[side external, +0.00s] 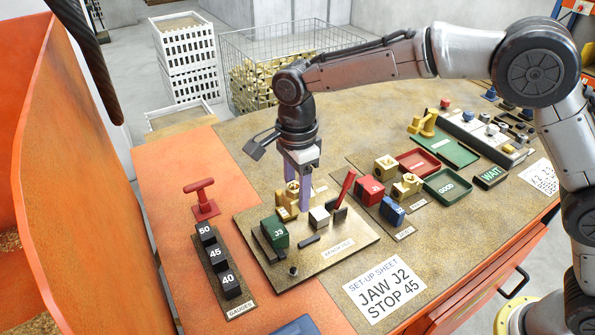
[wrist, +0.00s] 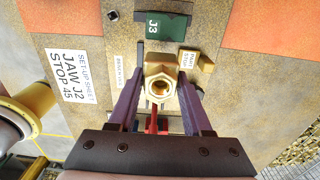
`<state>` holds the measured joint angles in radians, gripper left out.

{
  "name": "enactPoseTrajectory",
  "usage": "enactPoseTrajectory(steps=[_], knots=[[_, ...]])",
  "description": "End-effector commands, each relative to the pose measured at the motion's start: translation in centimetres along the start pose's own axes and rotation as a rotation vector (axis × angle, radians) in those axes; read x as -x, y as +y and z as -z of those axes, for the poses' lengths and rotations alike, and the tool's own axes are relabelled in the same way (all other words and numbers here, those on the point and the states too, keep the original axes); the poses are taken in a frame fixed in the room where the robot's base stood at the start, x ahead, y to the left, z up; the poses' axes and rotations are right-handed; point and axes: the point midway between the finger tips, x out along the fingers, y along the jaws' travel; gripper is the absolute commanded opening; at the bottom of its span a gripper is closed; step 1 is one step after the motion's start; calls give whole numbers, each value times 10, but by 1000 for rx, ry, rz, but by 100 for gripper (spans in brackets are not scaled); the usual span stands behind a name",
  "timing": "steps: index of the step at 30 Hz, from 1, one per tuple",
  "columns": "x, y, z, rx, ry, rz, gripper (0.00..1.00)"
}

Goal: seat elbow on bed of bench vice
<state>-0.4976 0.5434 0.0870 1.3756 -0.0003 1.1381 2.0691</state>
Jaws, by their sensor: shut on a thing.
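My gripper (wrist: 160,103) is shut on a brass elbow (wrist: 160,80), whose hexagonal open end faces the wrist camera. In the side view my gripper (side external: 301,192) points down over the bench vice's plate (side external: 340,252), with the elbow (side external: 292,188) between its purple fingers. A green jaw marked J3 (side external: 274,232) stands on the vice, and it also shows ahead of the elbow in the wrist view (wrist: 160,27). The red handle (side external: 346,186) is tilted up beside a pale block (side external: 319,217). I cannot tell whether the elbow touches the bed.
A gauge rack (side external: 217,268) holds blocks marked 50, 45 and 40. A set-up sheet (side external: 384,292) reads JAW J2, STOP 45. A red jaw (side external: 370,189), a blue jaw (side external: 392,211), brass parts (side external: 386,167) and a GOOD tray (side external: 447,187) are right of the vice.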

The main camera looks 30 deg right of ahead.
Motion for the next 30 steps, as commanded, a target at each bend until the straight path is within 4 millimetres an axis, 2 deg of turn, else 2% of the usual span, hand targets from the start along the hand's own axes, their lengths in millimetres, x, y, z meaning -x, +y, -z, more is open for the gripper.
enactPoseTrajectory(steps=[18,30], knots=[[-38,-1,0,0,-3,5,0],[-47,-1,-1,0,-3,6,0]])
